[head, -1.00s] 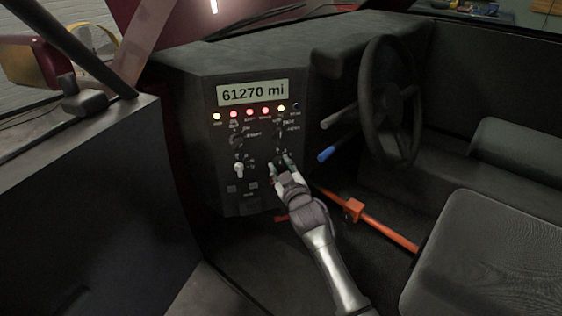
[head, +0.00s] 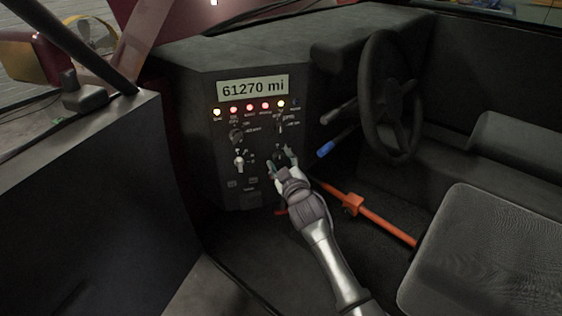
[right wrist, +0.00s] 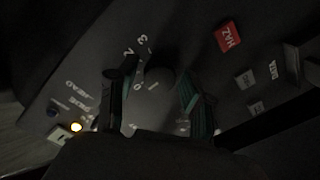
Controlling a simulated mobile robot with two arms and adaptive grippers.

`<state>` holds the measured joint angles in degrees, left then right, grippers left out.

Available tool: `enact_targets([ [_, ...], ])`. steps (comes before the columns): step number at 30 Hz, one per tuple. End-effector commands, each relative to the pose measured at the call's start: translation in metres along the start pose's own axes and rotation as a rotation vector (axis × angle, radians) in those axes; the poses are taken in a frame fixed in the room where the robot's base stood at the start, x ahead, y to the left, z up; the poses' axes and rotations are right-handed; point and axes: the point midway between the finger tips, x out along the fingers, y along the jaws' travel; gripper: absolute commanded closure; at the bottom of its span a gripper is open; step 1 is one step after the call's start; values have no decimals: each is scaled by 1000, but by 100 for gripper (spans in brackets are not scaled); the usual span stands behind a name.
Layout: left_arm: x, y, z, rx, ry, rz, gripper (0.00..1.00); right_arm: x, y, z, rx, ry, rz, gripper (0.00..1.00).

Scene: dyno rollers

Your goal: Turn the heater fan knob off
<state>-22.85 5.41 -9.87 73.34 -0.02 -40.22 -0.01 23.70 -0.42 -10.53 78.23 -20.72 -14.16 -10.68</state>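The dark heater fan knob (right wrist: 158,80) shows in the right wrist view, with white digits around it. Its exact pointer setting is too dark to tell. In the head view it is low on the right of the dashboard panel (head: 222,190), largely hidden by my gripper. My right gripper (head: 281,162) is at the panel, its fingers apart on either side of the knob. In the right wrist view the gripper (right wrist: 150,84) looks open, with dark gaps between fingers and knob; I cannot tell whether either finger touches it. My left gripper is not in view.
A white-handled switch (head: 239,162) and another dark knob (head: 236,135) are left of my gripper. Indicator lights and a mileage display (head: 253,89) are above. A steering wheel (head: 390,97), a blue-tipped lever (head: 326,149) and an orange bar (head: 375,220) lie to the right.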

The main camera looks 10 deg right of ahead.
Motion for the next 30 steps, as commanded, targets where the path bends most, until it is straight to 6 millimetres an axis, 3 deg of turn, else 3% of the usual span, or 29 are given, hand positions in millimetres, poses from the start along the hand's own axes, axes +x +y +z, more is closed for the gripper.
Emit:
enact_targets([
  [10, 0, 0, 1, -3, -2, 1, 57, -1, 0, 0, 2, 0, 0, 40],
  [14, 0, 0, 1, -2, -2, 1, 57, -12, 0, 1, 1, -1, 0, 40],
  [24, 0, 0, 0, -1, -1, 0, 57, -82, -1, 1, 1, 0, -1, 40],
  [30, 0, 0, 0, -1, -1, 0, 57, -111, 0, 1, 1, 0, -1, 40],
])
